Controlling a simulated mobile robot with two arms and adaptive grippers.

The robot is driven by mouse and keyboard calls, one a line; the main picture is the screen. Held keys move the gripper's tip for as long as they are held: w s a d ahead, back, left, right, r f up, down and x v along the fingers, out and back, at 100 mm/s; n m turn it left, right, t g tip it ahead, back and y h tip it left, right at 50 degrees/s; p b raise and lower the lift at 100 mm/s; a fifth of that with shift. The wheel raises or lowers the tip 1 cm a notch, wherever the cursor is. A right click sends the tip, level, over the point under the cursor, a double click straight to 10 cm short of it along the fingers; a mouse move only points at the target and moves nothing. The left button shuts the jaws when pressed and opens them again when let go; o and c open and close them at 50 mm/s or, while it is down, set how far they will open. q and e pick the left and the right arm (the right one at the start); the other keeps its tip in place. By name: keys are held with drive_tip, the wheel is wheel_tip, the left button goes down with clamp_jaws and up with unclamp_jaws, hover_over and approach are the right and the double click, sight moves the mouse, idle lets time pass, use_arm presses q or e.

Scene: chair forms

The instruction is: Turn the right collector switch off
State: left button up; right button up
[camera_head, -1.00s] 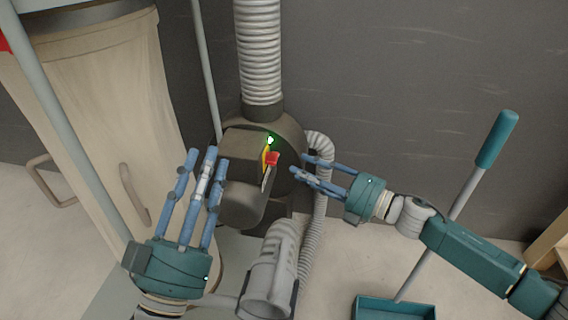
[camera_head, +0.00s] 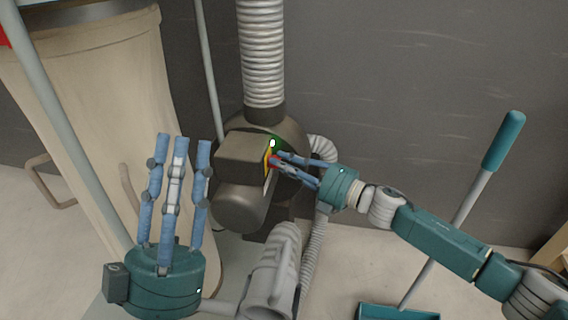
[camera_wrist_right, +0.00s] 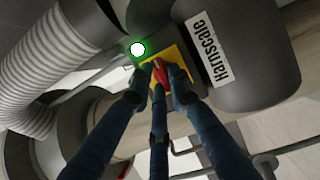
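The collector (camera_head: 243,157) is a dark grey motor housing under a ribbed hose. On its side is a yellow plate (camera_wrist_right: 178,56) with a red switch (camera_wrist_right: 160,74), and a lit green light (camera_head: 272,143) beside it. My right gripper (camera_head: 277,160) has its fingertips at the red switch, around it in the right wrist view (camera_wrist_right: 158,80). The fingers partly cover the switch, and I cannot tell whether they grip it. My left gripper (camera_head: 181,140) is open and empty, fingers pointing up, left of the collector.
A large beige bag (camera_head: 95,100) stands at the left. A grey ribbed hose (camera_head: 262,60) rises from the collector. A long-handled teal dustpan (camera_head: 398,313) stands at the lower right. A grey wall is behind.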

clamp_jaws()
drive_tip(key=shift+f, duration=0.1)
